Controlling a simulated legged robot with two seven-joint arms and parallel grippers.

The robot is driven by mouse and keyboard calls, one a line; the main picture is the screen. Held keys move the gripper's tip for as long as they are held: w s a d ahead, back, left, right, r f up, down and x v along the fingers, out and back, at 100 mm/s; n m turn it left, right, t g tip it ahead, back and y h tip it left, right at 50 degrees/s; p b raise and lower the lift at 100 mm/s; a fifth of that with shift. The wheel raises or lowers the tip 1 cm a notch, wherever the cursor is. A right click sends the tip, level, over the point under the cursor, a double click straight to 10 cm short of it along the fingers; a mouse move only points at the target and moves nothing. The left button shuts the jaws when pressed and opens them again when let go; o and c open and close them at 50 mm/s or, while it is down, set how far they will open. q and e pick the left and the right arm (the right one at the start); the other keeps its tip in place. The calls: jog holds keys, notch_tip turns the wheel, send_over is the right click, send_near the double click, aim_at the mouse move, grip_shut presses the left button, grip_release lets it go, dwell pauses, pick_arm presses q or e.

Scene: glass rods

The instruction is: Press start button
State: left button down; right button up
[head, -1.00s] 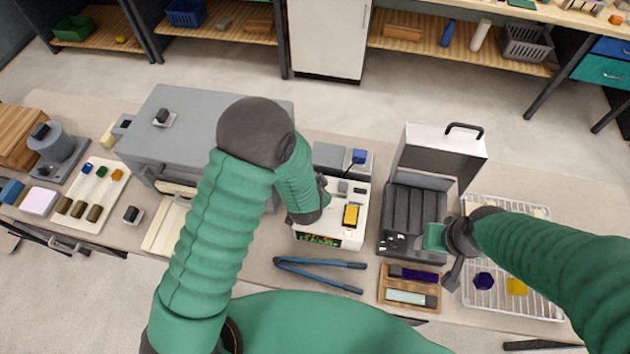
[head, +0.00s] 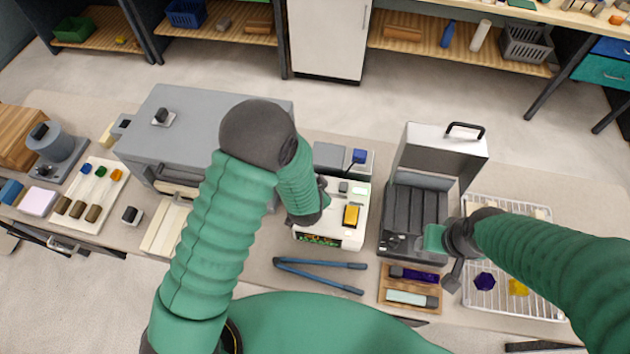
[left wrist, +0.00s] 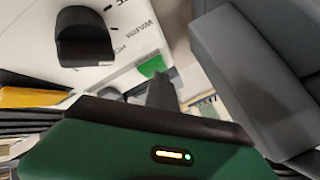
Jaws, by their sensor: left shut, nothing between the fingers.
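A white machine (head: 334,229) stands in the middle of the bench, with a yellow part (head: 351,215) and a small pale green lit panel (head: 361,188) on top. In the left wrist view, a green button (left wrist: 151,66) sits on the white housing (left wrist: 112,40), near a dark knob (left wrist: 83,38). My left gripper (head: 323,190) is at the left side of the machine, mostly hidden by my forearm. In the left wrist view its shut dark fingers (left wrist: 161,90) end close to the green button; contact cannot be told. My right gripper (head: 453,265) is beside the black unit, its fingers unclear.
A large grey box (head: 190,135) stands left of the machine. A black unit with a raised lid (head: 437,152) stands at right, beside a wire rack (head: 515,300). Blue-handled tongs (head: 320,270) and a wooden tray (head: 383,296) lie in front.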

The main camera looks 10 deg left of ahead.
dwell(0.3)
pick_arm(q)
jog(key=shift+r+p, duration=0.85)
notch_tip(320, 180, up, 5)
jog(key=p, duration=0.4)
jog(key=shift+r, duration=0.1)
dwell(0.4)
